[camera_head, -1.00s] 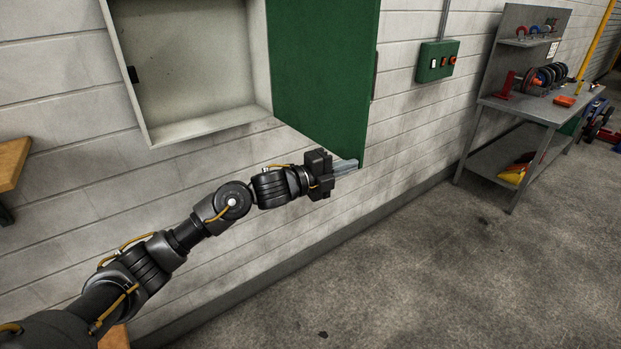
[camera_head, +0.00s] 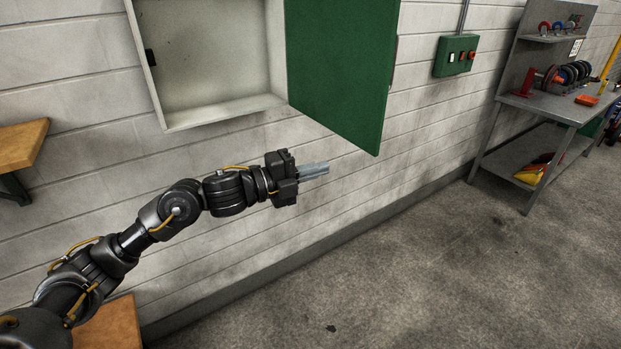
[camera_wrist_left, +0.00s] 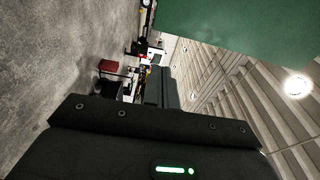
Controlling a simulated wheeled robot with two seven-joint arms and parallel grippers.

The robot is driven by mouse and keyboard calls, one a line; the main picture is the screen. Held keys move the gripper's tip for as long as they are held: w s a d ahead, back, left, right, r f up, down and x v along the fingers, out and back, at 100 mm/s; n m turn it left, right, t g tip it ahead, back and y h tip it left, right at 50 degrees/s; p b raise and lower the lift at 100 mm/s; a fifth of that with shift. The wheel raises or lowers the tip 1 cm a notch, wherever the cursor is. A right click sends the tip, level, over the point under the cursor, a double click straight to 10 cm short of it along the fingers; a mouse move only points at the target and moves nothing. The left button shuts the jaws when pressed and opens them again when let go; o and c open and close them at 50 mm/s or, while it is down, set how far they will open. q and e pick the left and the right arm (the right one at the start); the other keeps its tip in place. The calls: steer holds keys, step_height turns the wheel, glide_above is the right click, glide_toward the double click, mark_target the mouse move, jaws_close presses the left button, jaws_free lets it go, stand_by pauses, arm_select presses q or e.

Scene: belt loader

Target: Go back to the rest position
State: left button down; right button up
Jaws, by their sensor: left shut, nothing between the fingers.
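My left gripper (camera_head: 314,170) is shut and empty in the head view. It points right, below the open green door (camera_head: 340,70) of a wall cabinet, with a gap between them. In the left wrist view the shut fingers (camera_wrist_left: 162,88) stand up from the dark gripper body, and the green door (camera_wrist_left: 240,30) fills the upper right. My right gripper is in neither view.
The open cabinet (camera_head: 215,112) on the block wall looks empty inside. A green switch box (camera_head: 456,56) is on the wall to the right. A grey workbench (camera_head: 540,107) with tools stands further right. Wooden surfaces (camera_head: 20,146) show at the left. The floor (camera_head: 400,280) is clear.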

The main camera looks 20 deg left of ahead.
arm_select(q)
steer(key=shift+s+a, duration=0.4)
steer(key=shift+s, duration=0.25)
